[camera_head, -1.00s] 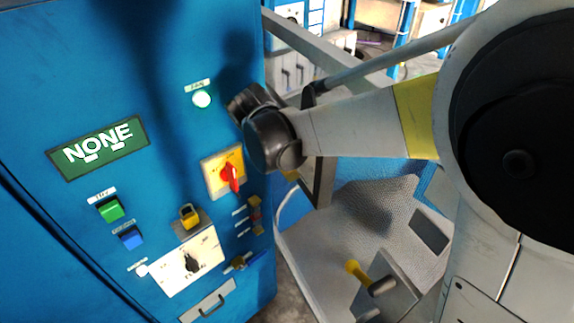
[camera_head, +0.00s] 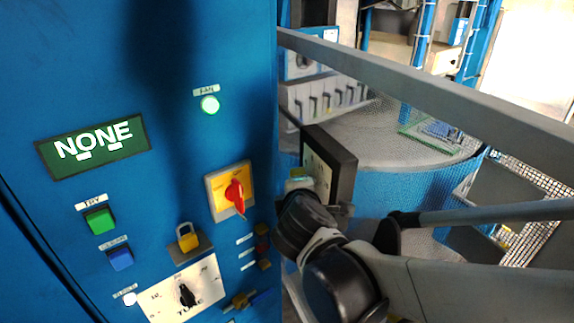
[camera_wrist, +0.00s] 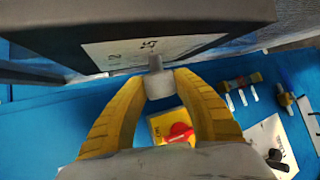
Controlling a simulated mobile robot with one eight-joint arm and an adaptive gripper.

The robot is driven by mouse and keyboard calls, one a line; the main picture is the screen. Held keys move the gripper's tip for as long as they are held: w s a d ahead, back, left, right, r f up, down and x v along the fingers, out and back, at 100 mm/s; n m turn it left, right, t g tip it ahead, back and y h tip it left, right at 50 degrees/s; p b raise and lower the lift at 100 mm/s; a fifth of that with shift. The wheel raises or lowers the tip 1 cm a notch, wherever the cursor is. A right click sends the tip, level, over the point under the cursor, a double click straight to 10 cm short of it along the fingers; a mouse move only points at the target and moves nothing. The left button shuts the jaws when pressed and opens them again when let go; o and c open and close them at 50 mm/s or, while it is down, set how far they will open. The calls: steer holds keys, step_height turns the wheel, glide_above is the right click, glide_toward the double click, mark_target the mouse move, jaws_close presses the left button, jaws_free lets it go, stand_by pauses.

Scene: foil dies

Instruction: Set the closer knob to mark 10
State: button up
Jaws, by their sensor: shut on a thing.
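A dark box (camera_head: 343,173) with a white numbered dial plate (camera_head: 319,172) stands just right of the blue cabinet. In the wrist view the plate (camera_wrist: 125,50) shows marks including 2 and 5. A light grey knob (camera_wrist: 157,82) juts from this plate, between the yellow fingertips of my gripper (camera_wrist: 158,84), which is shut on it. The knob's pointer and setting cannot be read. In the head view my wrist largely hides the gripper. Another knob, black (camera_head: 187,295), sits on a white TUNE plate (camera_head: 206,281) on the cabinet front.
The blue cabinet (camera_head: 90,25) carries a green NONE display (camera_head: 95,147), a red switch (camera_head: 235,192) on yellow, a padlock (camera_head: 188,238), and green (camera_head: 99,221) and blue (camera_head: 120,259) buttons. A grey rail (camera_head: 430,88) crosses behind my arm.

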steer(key=t+b, duration=0.2)
steer(key=b, duration=0.1)
steer(key=m+t+b, duration=0.1)
steer(key=t+b, duration=0.1)
steer(key=b, duration=0.2)
steer(key=shift+f+m, duration=0.3)
steer(key=shift+f, duration=0.1)
steer(key=t+b, duration=0.2)
steer(key=b, duration=0.1)
steer(key=shift+r+m, duration=0.25)
steer(key=shift+m, duration=0.05)
steer(key=shift+r, duration=0.1)
steer(key=o, duration=1.2)
steer(key=shift+w, duration=0.1)
